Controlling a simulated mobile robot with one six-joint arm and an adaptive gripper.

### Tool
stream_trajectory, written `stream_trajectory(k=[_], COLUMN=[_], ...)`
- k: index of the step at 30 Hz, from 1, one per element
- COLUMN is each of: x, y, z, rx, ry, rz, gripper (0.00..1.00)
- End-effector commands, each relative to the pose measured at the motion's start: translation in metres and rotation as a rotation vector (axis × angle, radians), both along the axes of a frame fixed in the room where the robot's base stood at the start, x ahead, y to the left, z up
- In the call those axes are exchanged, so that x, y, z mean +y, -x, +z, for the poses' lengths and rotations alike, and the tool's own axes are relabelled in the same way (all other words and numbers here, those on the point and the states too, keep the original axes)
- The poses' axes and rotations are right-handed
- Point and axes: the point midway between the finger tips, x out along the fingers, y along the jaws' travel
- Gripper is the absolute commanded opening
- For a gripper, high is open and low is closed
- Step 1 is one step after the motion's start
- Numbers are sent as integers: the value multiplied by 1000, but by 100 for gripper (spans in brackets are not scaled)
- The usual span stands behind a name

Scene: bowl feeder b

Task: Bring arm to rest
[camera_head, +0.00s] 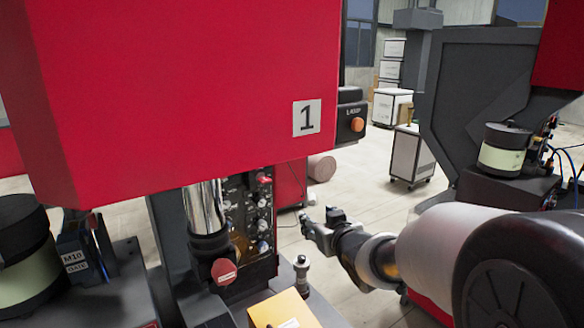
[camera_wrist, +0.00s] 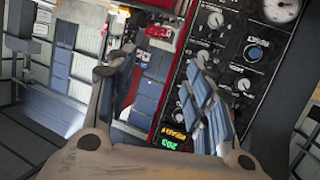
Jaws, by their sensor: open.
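My gripper (camera_head: 318,232) is at the end of my arm, which reaches in from the right in the head view. It is in the air in front of the red machine, just right of the control panel (camera_head: 250,215). In the wrist view my gripper (camera_wrist: 160,95) shows two fingers spread apart with nothing between them. The panel with dials and knobs (camera_wrist: 235,60) stands behind and to the right of the fingers. I see no contact between the fingers and the panel.
The red machine head (camera_head: 190,90) with a number 1 label fills the left. A bowl feeder (camera_head: 25,255) stands at far left, another (camera_head: 503,150) at right. A yellow box (camera_head: 283,312) is at the bottom. Open floor (camera_head: 350,185) and a white cabinet (camera_head: 410,157) lie behind.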

Motion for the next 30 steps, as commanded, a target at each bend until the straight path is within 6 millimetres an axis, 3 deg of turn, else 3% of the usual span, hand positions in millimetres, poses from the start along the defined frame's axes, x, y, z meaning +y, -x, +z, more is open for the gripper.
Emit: stream_trajectory(k=[1,3,5,9,15,18,21,24,30], x=[-16,-38,-55,-81,-90,-86,-82,-80,-79], y=[21,53,85,171,299,347,377,392,395], z=[11,14,14,5,-22,-35,-43,-47,-48], rx=[42,127,202,391,662,763,828,862,870], ry=[24,53,68,84,71,59,50,47,48], rz=[-53,-124,-178,-274,-325,-320,-312,-305,-303], gripper=[48,48,48,48,48,48,48,48,47])
